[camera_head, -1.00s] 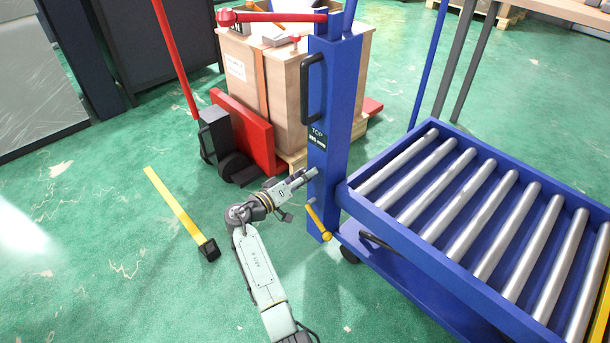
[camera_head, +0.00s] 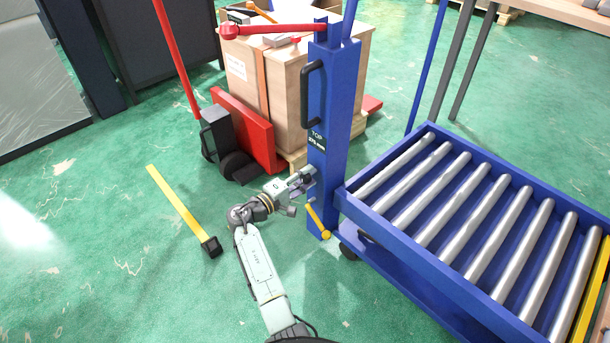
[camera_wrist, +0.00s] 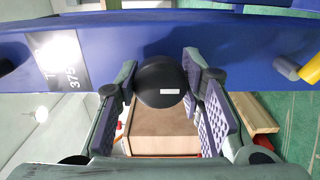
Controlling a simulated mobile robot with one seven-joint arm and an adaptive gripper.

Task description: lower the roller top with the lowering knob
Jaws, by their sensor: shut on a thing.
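My gripper (camera_head: 306,178) reaches the left face of the blue column (camera_head: 333,108), below its label. In the wrist view the fingers (camera_wrist: 163,86) stand on either side of a round black knob (camera_wrist: 160,78) and are shut on it. The knob is mostly hidden by my gripper in the head view. The blue roller top (camera_head: 358,200) with several silver rollers (camera_head: 446,178) extends right from the column. The column's label (camera_head: 317,139) also shows in the wrist view (camera_wrist: 60,62), reading about 375.
A yellow crank (camera_head: 318,222) sits on the column just below my gripper. A black handle (camera_head: 308,92) is higher up. A red pallet truck (camera_head: 243,130) and a large box (camera_head: 280,85) stand behind.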

